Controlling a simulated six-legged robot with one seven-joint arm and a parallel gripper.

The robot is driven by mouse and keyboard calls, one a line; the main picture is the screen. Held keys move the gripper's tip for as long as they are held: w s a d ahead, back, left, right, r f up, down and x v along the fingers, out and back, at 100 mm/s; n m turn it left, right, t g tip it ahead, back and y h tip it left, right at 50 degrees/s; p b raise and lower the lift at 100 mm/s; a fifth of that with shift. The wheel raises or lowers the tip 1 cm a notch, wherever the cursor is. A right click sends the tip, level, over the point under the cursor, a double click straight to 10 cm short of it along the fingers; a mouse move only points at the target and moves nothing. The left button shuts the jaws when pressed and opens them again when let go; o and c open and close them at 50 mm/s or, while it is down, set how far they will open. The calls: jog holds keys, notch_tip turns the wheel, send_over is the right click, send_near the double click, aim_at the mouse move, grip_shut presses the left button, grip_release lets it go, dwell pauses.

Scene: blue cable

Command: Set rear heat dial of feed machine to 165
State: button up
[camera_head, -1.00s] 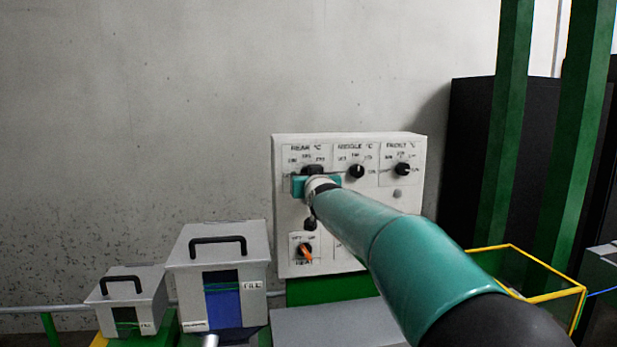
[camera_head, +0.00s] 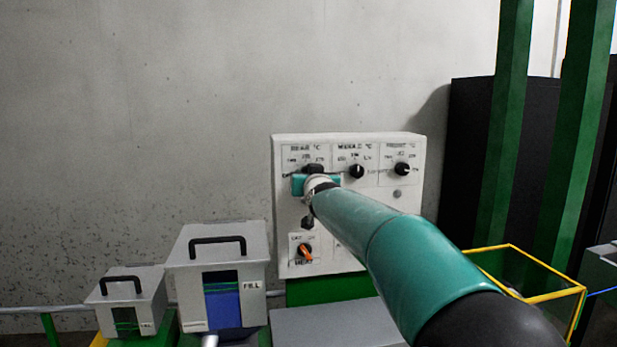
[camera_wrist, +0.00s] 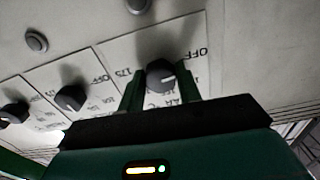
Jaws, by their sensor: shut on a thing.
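The white control panel (camera_head: 412,200) of the feed machine stands against the wall with three dials in a row along its top. The rear heat dial (camera_wrist: 160,75) is a black knob with a pale pointer line, at the panel's upper left in the head view. My gripper (camera_wrist: 160,90) is shut on this dial, with one green finger on each side of it in the wrist view. In the head view my arm and gripper cover most of the dial. The number at its pointer cannot be read. The middle dial (camera_head: 356,171) and front dial (camera_head: 402,169) are untouched.
Below the rear dial is an orange switch (camera_head: 305,251). Two grey lidded boxes with black handles, a large one (camera_head: 190,270) and a small one (camera_head: 150,287), stand at left. A yellow-edged green bin (camera_head: 548,295) is at right.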

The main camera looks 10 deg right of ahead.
jog(key=m, duration=1.9)
jog(key=shift+a+r, duration=0.1)
dwell(0.4)
jog(key=o, duration=1)
jog(key=shift+s, duration=0.1)
